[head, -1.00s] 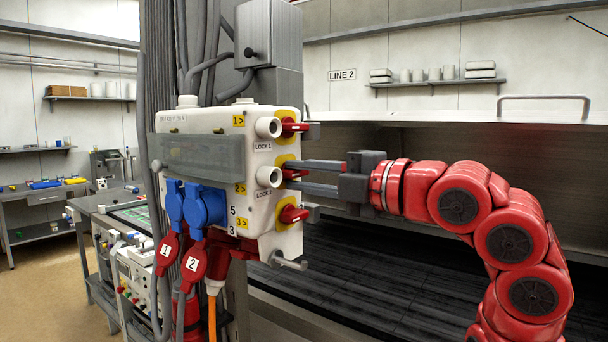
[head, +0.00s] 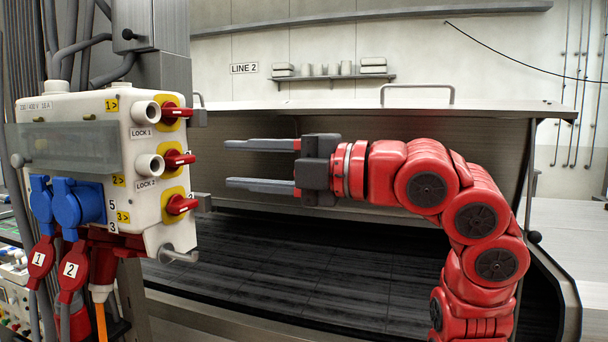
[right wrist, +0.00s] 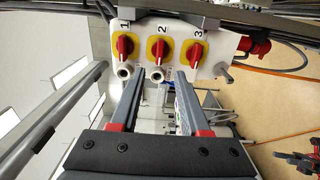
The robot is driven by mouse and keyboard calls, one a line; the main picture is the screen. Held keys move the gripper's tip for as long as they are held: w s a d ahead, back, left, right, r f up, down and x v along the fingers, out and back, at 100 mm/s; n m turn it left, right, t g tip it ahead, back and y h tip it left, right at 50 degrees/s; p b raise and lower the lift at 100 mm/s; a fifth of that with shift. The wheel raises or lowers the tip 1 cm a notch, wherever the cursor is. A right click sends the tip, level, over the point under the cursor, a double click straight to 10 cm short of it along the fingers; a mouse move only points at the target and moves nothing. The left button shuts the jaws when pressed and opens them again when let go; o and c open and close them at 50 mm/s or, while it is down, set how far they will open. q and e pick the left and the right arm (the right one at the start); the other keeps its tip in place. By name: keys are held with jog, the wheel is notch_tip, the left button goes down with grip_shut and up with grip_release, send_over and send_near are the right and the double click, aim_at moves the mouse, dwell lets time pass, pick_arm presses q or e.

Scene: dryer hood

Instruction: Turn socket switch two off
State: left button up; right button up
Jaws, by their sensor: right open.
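The white socket box (head: 68,105) stands at the left in the head view. Its right face carries three red rotary switches on yellow plates. Switch two (head: 178,159) is the middle one; in the right wrist view it (right wrist: 162,49) sits under the number 2, ahead of my fingers. Switch one (head: 176,112) is above it and switch three (head: 180,205) below it in the head view. My right gripper (head: 227,164) is open and empty, its fingers level with switch two, with a clear gap between them. The right wrist view shows the fingers (right wrist: 160,74) spread.
White lock barrels (head: 148,166) stick out beside the switches. A dark conveyor bed (head: 290,265) lies under the hood behind my right arm. A grey handle bar (head: 180,254) juts below the switches.

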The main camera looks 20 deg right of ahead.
jog(key=v, duration=0.8)
jog(key=shift+b, duration=0.3)
